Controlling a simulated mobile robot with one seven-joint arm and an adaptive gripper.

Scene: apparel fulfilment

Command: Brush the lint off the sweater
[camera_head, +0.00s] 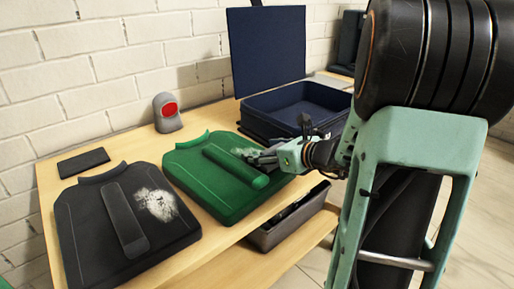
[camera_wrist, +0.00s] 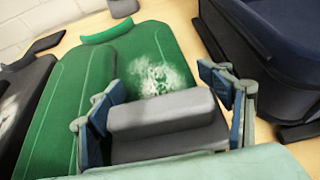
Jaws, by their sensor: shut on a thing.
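A green sweater (camera_head: 212,190) lies folded flat on the table, with a green sleeve across it. A patch of white lint (camera_head: 243,152) lies on it, and shows more clearly in the wrist view (camera_wrist: 157,76). My gripper (camera_head: 266,158) is over the right part of the green sweater. In the wrist view its fingers stand on either side of a grey block-shaped brush (camera_wrist: 165,112), shut on it. The brush is just on the near side of the lint; whether it touches the cloth cannot be told. A black sweater (camera_head: 90,225) with its own white lint patch (camera_head: 158,204) lies to the left.
An open navy box (camera_head: 295,106) with its lid raised stands right of the green sweater. A grey cap with a red front (camera_head: 167,112) and a flat dark item (camera_head: 83,162) lie along the wall. A grey bin (camera_head: 288,222) sits on the lower shelf.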

